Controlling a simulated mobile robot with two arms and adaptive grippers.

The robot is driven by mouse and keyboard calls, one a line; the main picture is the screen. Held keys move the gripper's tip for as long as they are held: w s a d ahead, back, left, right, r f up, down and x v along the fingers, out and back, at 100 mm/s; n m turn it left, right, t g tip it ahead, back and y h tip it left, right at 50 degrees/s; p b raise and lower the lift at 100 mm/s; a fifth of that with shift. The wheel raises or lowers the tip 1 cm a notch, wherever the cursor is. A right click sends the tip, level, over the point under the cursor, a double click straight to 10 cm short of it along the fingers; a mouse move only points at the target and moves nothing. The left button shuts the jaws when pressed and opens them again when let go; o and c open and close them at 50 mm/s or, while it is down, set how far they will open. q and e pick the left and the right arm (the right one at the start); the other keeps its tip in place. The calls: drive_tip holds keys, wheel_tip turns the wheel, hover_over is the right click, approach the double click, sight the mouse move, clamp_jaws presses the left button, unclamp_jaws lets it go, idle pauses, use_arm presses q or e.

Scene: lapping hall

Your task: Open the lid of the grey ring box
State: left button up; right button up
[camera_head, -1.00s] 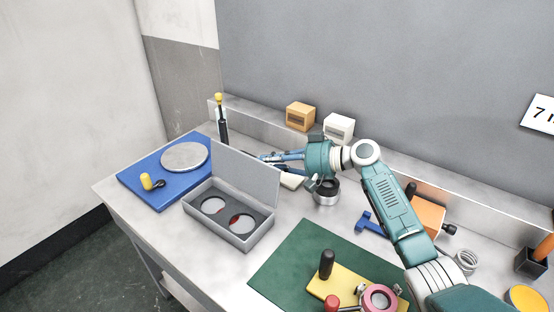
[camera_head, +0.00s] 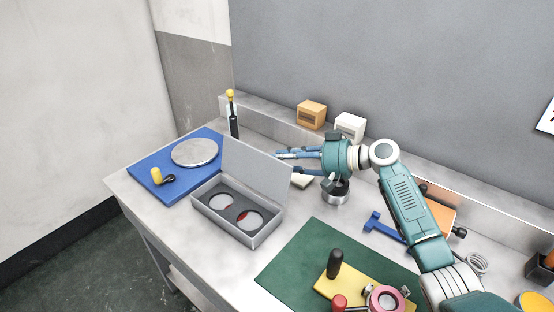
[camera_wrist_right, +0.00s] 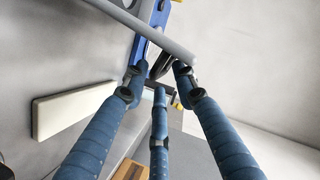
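The grey ring box (camera_head: 222,229) stands on the bench with its lid (camera_head: 256,168) raised and tilted back. Two pale discs with red marks lie in its dark insert. My right gripper (camera_head: 279,155) is behind the lid near its upper right edge, with its fingers pointing left. In the right wrist view its three fingers (camera_wrist_right: 158,78) are spread apart with nothing between them. The lid's edge (camera_wrist_right: 150,30) crosses just beyond the fingertips there; I cannot tell whether they touch it. My left gripper is not in view.
A blue mat (camera_head: 152,187) with a round grey plate (camera_head: 194,152) is left of the box. A black bottle with a yellow top (camera_head: 233,118) stands behind. A green mat (camera_head: 292,266) lies in front right. A cream block (camera_head: 303,180) and a metal cylinder (camera_head: 335,197) are near my right gripper.

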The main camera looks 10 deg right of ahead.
drive_tip(key=v, duration=1)
drive_tip(key=shift+f, duration=0.15)
